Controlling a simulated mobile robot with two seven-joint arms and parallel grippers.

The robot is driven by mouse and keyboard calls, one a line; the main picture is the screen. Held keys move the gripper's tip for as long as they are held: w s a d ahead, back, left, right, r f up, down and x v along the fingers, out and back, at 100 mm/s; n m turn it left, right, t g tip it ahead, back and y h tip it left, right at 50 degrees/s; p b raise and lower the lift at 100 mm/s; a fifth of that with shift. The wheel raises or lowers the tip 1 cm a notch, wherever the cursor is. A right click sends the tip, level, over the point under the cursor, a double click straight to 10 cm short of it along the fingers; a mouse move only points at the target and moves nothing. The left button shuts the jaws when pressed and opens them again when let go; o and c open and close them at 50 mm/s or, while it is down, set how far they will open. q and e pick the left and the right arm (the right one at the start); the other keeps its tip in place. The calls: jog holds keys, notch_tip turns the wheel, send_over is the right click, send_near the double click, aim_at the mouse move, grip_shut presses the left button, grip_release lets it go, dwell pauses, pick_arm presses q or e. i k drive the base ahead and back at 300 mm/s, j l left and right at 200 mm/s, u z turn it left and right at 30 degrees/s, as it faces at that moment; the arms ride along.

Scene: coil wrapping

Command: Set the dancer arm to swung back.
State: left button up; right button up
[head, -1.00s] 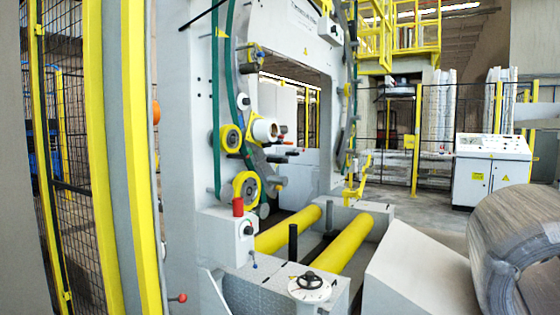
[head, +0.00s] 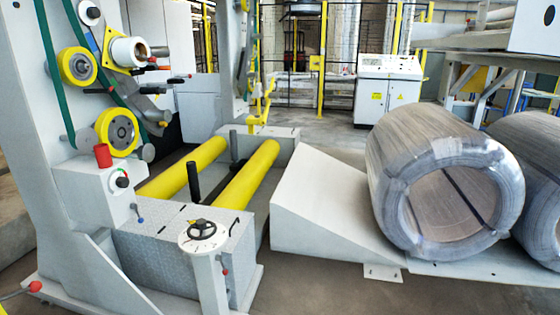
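The wrapping machine's grey frame (head: 38,150) stands at the left in the head view. On it are a white film roll (head: 128,51), an upper yellow wheel (head: 77,67) and a lower yellow wheel (head: 117,132). A dark grey arm-like part (head: 140,112) slants down to the right between the film roll and the lower wheel; it may be the dancer arm, but I cannot tell its setting for sure. Neither of my grippers is in view.
Two yellow rollers (head: 245,175) lie in the machine's bed. A handwheel post (head: 204,240) and a red-capped box (head: 104,170) stand in front. A wrapped coil (head: 385,170) sits right of a grey ramp (head: 320,200). A control desk (head: 388,85) stands behind. Some floor is clear at the front.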

aim_at(142, 90)
jog(key=i+z, duration=0.45)
jog(key=i, duration=0.95)
jog(key=i+u, duration=0.25)
jog(key=i, duration=0.25)
jog(key=i+u, duration=0.25)
jog(key=i, duration=0.2)
jog(key=i+l+u, duration=0.25)
jog(key=i, duration=0.2)
